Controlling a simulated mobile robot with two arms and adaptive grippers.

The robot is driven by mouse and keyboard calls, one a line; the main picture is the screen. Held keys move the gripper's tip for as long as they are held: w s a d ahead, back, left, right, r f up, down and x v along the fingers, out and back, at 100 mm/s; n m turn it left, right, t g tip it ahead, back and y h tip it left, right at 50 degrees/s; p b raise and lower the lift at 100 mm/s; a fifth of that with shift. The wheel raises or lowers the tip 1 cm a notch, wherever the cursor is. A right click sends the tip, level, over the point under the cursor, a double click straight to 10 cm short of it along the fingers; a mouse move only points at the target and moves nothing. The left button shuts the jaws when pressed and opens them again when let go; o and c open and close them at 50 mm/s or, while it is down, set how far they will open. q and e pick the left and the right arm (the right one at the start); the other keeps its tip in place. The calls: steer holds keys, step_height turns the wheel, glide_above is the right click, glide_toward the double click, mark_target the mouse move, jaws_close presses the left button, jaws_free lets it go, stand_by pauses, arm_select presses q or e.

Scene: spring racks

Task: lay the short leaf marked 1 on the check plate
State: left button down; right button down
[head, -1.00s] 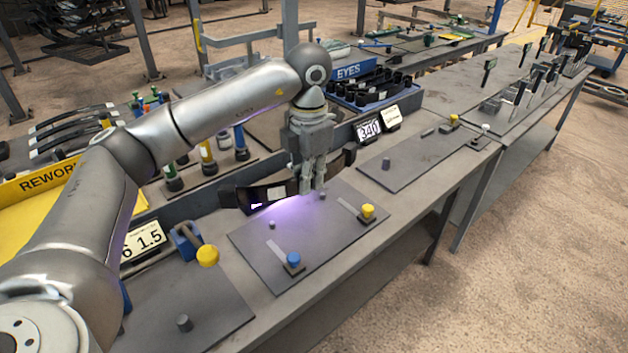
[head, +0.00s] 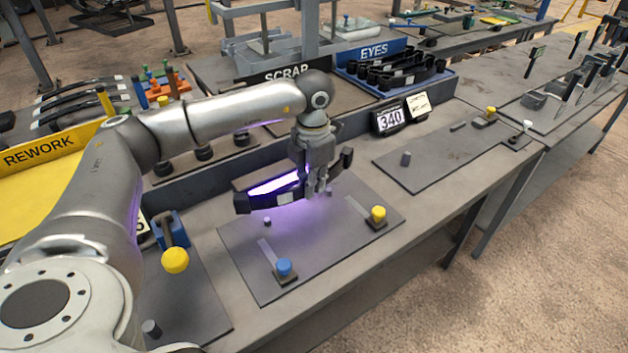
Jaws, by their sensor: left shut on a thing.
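My left gripper (head: 318,191) is shut on a dark, slightly curved leaf (head: 262,202) with an eye at its right end and a pale label. I cannot read the mark on the label. The leaf is held crosswise over the back part of a grey plate (head: 250,283), under a purple glow. I cannot tell whether it touches the plate. On the plate are a small peg (head: 267,222), a blue-knobbed clamp (head: 284,268) and a yellow-knobbed clamp (head: 378,214). The gripper hides the middle of the leaf. My right gripper is out of view.
A second grey plate (head: 450,153) with a peg lies to the right, by a 340 display (head: 390,119). Another plate (head: 190,300) with a yellow knob (head: 175,260) lies left. A blue EYES tray (head: 440,86) holds dark leaves behind. A yellow REWORK tray (head: 48,150) stands left.

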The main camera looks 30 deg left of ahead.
mark_target(310, 213)
arm_select(q)
steer(key=shift+f+b, duration=0.45)
steer(key=shift+f, duration=0.25)
step_height(310, 213, down, 4)
steer(key=shift+r+b, duration=0.1)
steer(key=shift+b, duration=1.15)
steer(key=shift+w+f+b, duration=0.1)
steer(key=shift+f+b, duration=0.7)
steer(key=shift+f, duration=0.35)
steer(key=shift+w+a, duration=0.2)
steer(key=shift+a, duration=0.3)
steer(key=shift+f+b, duration=0.2)
steer(key=shift+b, duration=0.1)
